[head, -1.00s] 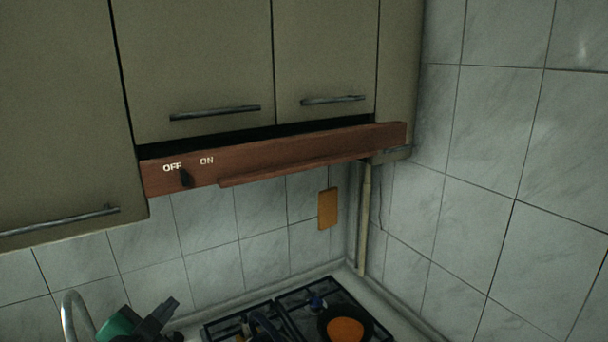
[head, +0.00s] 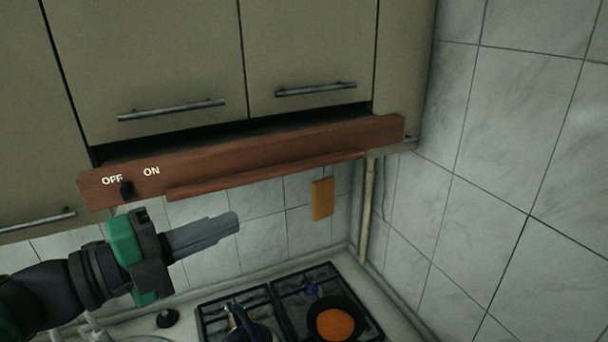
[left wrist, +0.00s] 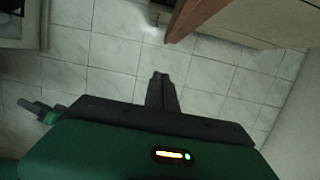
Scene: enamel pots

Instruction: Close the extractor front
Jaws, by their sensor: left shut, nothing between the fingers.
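The extractor front (head: 250,155) is a long reddish-brown wooden panel under the wall cupboards in the head view. It carries OFF and ON labels and a dark knob at its left end. A dark gap shows between its top and the cupboard doors, so it stands pulled out. My left gripper (head: 236,222) is shut and empty. It is below the panel, apart from it in the picture, pointing right. In the left wrist view, the shut fingers (left wrist: 162,80) show with a brown wooden edge (left wrist: 192,18) beyond them, likely the panel. My right gripper is not in view.
A gas hob (head: 285,305) below holds a dark pan (head: 335,320) with something orange in it and a dark kettle (head: 245,328). An orange board (head: 322,199) hangs on the tiled back wall. A pipe (head: 367,205) runs up the corner. A tiled wall closes the right side.

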